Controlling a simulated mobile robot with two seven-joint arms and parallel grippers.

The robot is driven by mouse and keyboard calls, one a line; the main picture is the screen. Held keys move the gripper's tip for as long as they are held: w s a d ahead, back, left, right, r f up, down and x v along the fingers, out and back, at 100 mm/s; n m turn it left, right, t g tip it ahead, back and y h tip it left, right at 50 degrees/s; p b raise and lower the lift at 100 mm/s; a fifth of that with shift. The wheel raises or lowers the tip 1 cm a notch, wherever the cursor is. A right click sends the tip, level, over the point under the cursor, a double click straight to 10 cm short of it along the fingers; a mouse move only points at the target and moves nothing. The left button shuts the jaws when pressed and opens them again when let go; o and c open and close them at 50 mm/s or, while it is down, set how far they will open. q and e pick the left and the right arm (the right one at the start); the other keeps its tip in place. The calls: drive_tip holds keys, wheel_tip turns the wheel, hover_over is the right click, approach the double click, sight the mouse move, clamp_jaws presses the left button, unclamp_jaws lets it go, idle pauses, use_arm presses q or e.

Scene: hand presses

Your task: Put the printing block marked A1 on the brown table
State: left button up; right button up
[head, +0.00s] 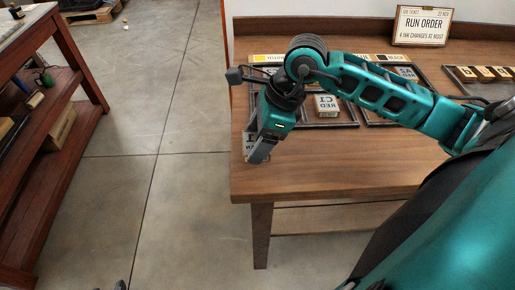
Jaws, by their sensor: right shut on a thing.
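My right gripper (259,155) points down at the left edge of the brown wooden table (330,170). It is shut on a small pale block (249,142), which is mostly hidden behind the fingers. Its dark marking shows only in part, so I cannot read it as A1. I cannot tell whether the block touches the tabletop. Another pale block (327,105) with mirrored letters, reading like "RED C1", sits in a dark-framed tray behind the gripper. My left gripper does not show.
A sign (422,26) reading "RUN ORDER" stands at the table's back. Dark trays with blocks, one at right (486,73), line the back. The front tabletop is clear. A reddish-brown shelf bench (82,60) stands at left across open floor.

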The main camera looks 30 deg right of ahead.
wheel_tip(320, 180, down, 4)
drive_tip(key=shift+r, duration=0.1)
drive_tip(key=shift+f+b, duration=0.2)
drive_tip(key=shift+b, duration=0.15)
drive_tip(key=o, duration=1.1)
drive_tip(key=shift+r, duration=0.1)
